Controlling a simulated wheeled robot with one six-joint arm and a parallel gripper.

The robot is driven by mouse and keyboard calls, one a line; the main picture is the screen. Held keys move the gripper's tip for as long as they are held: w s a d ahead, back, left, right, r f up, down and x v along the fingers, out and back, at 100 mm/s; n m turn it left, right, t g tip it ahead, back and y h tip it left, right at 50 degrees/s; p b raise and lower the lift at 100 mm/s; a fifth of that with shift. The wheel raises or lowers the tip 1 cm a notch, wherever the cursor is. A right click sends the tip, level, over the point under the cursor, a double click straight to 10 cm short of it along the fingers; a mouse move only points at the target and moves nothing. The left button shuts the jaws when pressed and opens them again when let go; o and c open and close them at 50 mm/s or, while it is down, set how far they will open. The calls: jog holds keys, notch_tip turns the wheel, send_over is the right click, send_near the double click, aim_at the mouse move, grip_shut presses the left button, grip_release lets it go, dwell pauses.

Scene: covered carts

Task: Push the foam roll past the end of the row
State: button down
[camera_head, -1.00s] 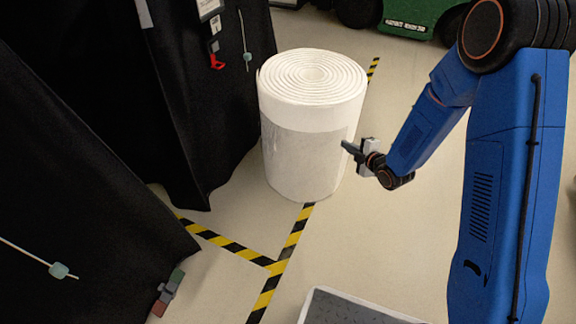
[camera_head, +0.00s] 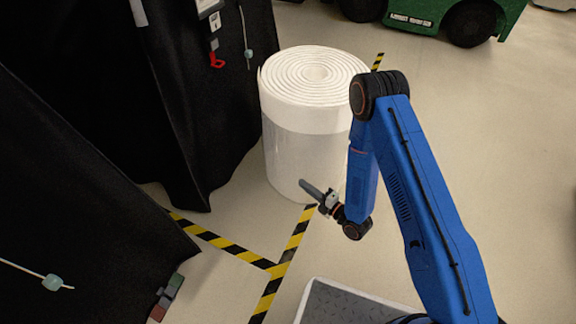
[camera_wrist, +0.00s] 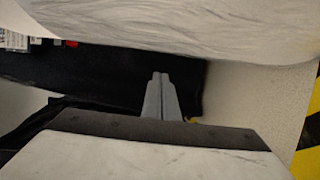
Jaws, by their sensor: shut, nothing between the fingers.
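The white foam roll (camera_head: 300,150) stands upright on the floor in the head view, its spiral end facing up, beside the black covered carts. Its lower right side is partly hidden by my arm. My gripper (camera_head: 303,183) is shut and empty, low in front of the roll's near lower side; I cannot tell whether it touches. In the wrist view my shut fingers (camera_wrist: 160,92) point toward black cloth, and the pale roll (camera_wrist: 190,25) fills the top of the picture.
Black covered carts (camera_head: 85,190) stand along the left. Yellow-black tape (camera_head: 266,300) marks the floor. A green vehicle (camera_head: 450,15) stands at the back right. A grey-topped platform (camera_head: 340,305) is at the bottom. Floor on the right is open.

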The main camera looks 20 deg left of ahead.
jog(key=w+d+x, duration=0.1)
jog(key=w+x, duration=0.1)
jog(key=x, duration=0.9)
jog(key=shift+f+y, duration=0.25)
jog(key=shift+y, duration=0.05)
jog(key=shift+w, duration=0.15)
